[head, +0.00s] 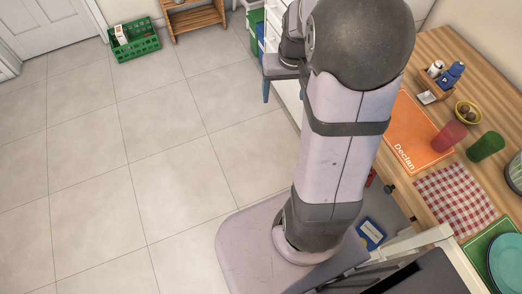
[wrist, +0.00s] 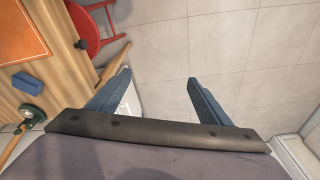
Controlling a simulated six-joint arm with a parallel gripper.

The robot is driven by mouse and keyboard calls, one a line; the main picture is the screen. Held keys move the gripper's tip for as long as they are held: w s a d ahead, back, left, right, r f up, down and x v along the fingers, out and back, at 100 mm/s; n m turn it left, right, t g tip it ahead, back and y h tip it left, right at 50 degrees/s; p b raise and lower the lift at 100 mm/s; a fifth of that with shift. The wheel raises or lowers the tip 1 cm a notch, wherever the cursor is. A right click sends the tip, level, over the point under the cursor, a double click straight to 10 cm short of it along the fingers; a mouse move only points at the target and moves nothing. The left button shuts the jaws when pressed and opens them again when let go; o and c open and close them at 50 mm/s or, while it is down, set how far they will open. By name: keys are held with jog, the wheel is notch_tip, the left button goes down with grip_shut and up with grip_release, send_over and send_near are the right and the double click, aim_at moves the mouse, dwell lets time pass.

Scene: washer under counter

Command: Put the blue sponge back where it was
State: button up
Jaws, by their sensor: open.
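A small blue block (wrist: 26,82), which looks like the blue sponge, lies on a wooden surface at the left of the wrist view, below an orange mat. I cannot make it out in the head view, where my arm covers part of the counter. My gripper (wrist: 158,82) is open, its two fingers spread wide with nothing held between them. The tiled floor shows below and between the fingers. The blue block is to the left of the fingers and apart from them. My gripper does not show in the head view.
The wooden counter (head: 411,180) holds an orange mat (head: 405,125), a red cup (head: 449,136), a green cup (head: 486,146), a checkered cloth (head: 456,197) and a bottle caddy (head: 437,82). A red stool (wrist: 92,28) stands near the counter. A green crate (head: 135,41) is on open floor.

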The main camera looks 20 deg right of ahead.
jog(key=s+a+f+n+g, duration=0.1)
jog(key=s+a+f+n, duration=0.1)
jog(key=s+a, duration=1.1)
jog(key=shift+s+f+n+g, duration=0.2)
jog(key=shift+f+n+g, duration=0.2)
jog(key=shift+n, duration=0.3)
jog(key=shift+a+r, duration=0.1)
notch_tip(320, 180, up, 6)
jog(key=p, duration=0.6)
